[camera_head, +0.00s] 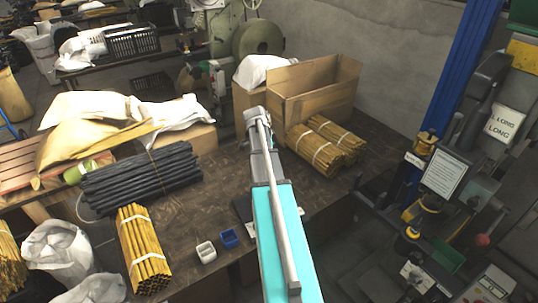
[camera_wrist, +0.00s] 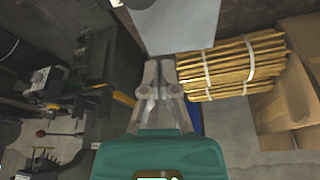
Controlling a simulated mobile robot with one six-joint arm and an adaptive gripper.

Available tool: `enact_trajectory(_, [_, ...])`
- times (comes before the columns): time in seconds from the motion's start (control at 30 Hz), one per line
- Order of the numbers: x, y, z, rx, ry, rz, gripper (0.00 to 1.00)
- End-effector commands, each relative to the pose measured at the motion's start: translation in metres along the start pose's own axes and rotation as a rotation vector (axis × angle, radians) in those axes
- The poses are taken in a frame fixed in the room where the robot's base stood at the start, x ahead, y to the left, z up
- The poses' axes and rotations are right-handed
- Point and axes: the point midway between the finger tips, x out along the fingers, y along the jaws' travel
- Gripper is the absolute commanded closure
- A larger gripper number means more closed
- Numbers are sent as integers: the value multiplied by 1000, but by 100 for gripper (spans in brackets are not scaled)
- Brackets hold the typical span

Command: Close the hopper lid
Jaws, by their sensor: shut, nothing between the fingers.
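My gripper (camera_wrist: 158,68) shows in the wrist view with its grey fingers together and nothing between them. It is not clearly seen in the head view, where my arm covers the middle. The press machinery (camera_head: 470,185) stands at the right in the head view, with a yellow-topped part (camera_head: 426,143) beside a blue post (camera_head: 440,95). Dark machinery (camera_wrist: 105,70) shows at the left in the wrist view, apart from the fingers. I cannot tell with certainty which part is the hopper or its lid, or how far the lid is open.
A workbench (camera_head: 205,210) holds yellow rod bundles (camera_head: 325,148), dark rods (camera_head: 145,178) and an open cardboard box (camera_head: 318,92). A printed sheet (camera_head: 445,175) stands by the machinery.

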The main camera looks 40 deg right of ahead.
Motion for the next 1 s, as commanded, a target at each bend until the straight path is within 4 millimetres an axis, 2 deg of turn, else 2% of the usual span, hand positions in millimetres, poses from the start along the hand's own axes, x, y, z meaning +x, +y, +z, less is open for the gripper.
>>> enact_trajectory(0.03, [-9,0,-2,0,0,0,100])
enact_trajectory(0.6, [-59,-2,0,-3,0,0,100])
enact_trajectory(1.0, [-83,-3,2,-2,0,0,100])
